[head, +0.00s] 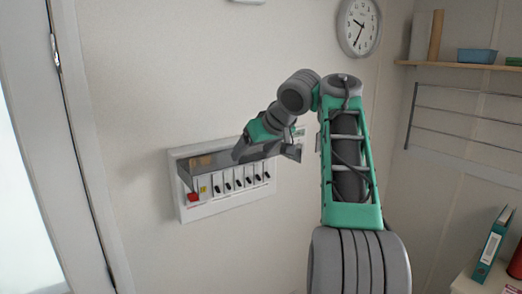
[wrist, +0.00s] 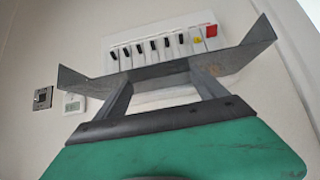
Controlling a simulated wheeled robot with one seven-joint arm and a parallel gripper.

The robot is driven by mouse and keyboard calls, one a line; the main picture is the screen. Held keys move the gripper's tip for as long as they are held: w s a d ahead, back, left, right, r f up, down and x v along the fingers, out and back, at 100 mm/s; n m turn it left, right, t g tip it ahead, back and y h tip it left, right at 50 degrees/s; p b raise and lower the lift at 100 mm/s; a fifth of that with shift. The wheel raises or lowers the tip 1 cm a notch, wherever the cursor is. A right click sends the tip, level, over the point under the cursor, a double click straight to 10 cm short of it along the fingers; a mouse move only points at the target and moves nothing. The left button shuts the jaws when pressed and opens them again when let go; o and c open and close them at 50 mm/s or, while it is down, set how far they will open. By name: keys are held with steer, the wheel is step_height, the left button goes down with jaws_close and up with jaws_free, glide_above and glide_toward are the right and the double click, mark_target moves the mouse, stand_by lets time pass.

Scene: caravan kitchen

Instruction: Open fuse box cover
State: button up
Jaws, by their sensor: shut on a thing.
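The white fuse box (head: 187,205) is on the wall left of my arm in the head view. Its smoky cover (head: 222,159) is tilted out from the box over the upper part, and a row of black switches and one red switch shows below it. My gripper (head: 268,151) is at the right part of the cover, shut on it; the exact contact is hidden. In the wrist view my gripper (wrist: 160,75) is in front of the fuse box (wrist: 165,27), whose switches show beyond a grey plate-like edge that I cannot clearly tell from the fingers.
A door frame (head: 85,150) stands left. A round clock (head: 358,27) hangs above right, and a shelf (head: 455,66) and wire rack (head: 465,115) are on the right wall. Binders (head: 492,245) stand at lower right. A dark wall switch (wrist: 42,98) shows in the wrist view.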

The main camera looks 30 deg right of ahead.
steer(key=shift+f, duration=0.3)
steer(key=o, duration=2)
steer(key=shift+w, duration=0.1)
steer(key=shift+r, duration=0.1)
steer(key=s+d, duration=0.1)
steer(key=s, duration=1.1)
steer(key=shift+s+d+r, duration=0.25)
steer(key=shift+s+r, duration=0.1)
steer(key=shift+r, duration=0.1)
